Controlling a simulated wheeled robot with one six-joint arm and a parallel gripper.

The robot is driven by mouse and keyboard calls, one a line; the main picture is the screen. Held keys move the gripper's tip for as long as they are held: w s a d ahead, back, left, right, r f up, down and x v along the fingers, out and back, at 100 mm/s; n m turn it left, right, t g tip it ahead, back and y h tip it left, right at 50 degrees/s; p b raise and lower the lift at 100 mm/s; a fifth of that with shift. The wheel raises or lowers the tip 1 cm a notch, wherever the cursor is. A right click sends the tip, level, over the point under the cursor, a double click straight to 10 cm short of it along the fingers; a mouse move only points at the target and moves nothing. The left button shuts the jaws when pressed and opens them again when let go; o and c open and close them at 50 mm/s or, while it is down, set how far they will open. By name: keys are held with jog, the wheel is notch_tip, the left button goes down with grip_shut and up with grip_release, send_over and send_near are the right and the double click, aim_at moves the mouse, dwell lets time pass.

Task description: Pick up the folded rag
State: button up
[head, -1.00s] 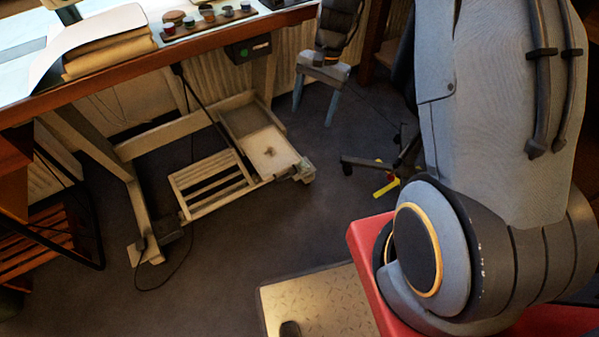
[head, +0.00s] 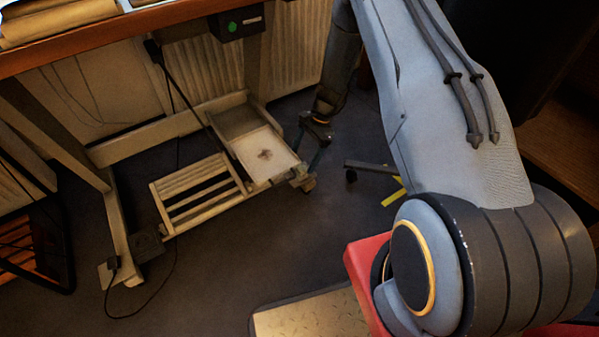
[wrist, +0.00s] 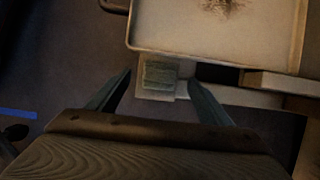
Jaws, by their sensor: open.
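A small greenish folded cloth, which looks like the folded rag (wrist: 160,74), lies on a pale ledge just outside the near edge of a white tray (wrist: 210,52) in the wrist view. In the head view, a small greyish shape at the tray's right corner (head: 298,173) may be the same cloth, too small to tell. My gripper (wrist: 158,78) is open and empty, with one blue-grey finger on each side of the cloth in the wrist picture. I cannot tell the height left between them. In the head view my gripper (head: 314,146) hangs just right of the tray.
The tray sits low in a wooden frame with a slatted rack (head: 203,193) under the table (head: 120,45). A radiator (head: 203,68) stands behind. Cables and a yellow-marked chair leg (head: 392,192) are on the dark floor. The open floor in front is clear.

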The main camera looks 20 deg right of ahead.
aim_at(300, 167)
jog(key=b+x, duration=0.2)
jog(key=x, duration=0.3)
jog(key=shift+f, duration=0.1)
jog(key=shift+d, duration=0.1)
jog(key=c, duration=1.1)
